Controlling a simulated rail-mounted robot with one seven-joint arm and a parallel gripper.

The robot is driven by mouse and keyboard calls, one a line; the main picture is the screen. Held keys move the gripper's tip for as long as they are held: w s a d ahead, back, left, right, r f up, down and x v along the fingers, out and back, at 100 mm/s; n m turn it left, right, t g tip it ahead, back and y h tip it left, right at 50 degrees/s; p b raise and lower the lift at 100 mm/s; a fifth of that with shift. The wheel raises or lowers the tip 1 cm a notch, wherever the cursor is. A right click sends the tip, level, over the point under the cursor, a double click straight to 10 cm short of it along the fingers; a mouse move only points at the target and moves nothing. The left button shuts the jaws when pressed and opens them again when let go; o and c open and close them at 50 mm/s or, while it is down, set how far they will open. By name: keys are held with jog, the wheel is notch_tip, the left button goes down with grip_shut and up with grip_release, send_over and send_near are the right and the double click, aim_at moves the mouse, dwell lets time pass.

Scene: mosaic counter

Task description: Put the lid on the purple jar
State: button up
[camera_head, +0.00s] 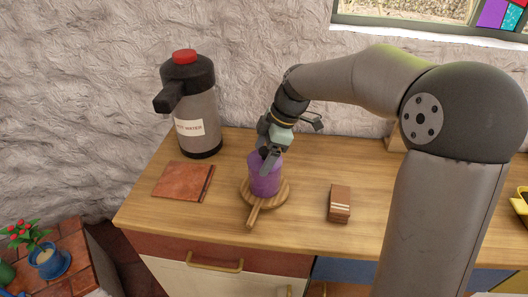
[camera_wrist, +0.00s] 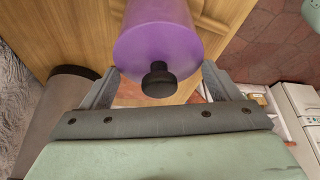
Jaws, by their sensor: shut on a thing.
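The purple jar (camera_head: 265,183) stands upright on a round wooden board with a handle (camera_head: 254,211). In the wrist view, a purple cylinder (camera_wrist: 155,25) has a round purple end, the lid (camera_wrist: 135,52), with a black knob (camera_wrist: 158,82) pointing toward my palm. My gripper (camera_head: 268,162) is directly above the jar, pointing down, with its fingers at the top rim. In the wrist view, my gripper (camera_wrist: 160,78) has its fingers on either side of the lid, apparently shut on it. I see no clear gap between lid and jar; the seam is hidden.
A grey water dispenser (camera_head: 197,105) with a red top stands at the back left. A reddish tile-like board (camera_head: 181,181) lies left of the jar, and a small brown block (camera_head: 339,204) lies to the right. A potted plant (camera_head: 45,258) is at the lower left. The counter between them is clear.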

dwell(0.3)
jog(key=o, duration=0.9)
jog(key=shift+f, duration=0.1)
jog(key=shift+r+p, duration=2.35)
jog(key=shift+r, duration=1.2)
jog(key=s+d+f+m+h, duration=0.1)
jog(key=s+d+f+m, duration=0.1)
jog(key=s+d+m, duration=0.2)
jog(key=s+d+f+m+h, duration=0.2)
jog(key=s+d+m, duration=0.3)
jog(key=s+m, duration=0.3)
jog(key=s+d+f+m+t+h, duration=0.1)
jog(key=s+d+m, duration=0.4)
jog(key=s, duration=0.8)
jog(key=shift+s+d+f+m+h, duration=0.15)
jog(key=shift+f+m, duration=0.2)
jog(key=shift+m, duration=0.2)
jog(key=shift+w+d+f+m+h, duration=0.15)
jog(key=shift+f+m, duration=0.15)
jog(key=shift+m, duration=0.25)
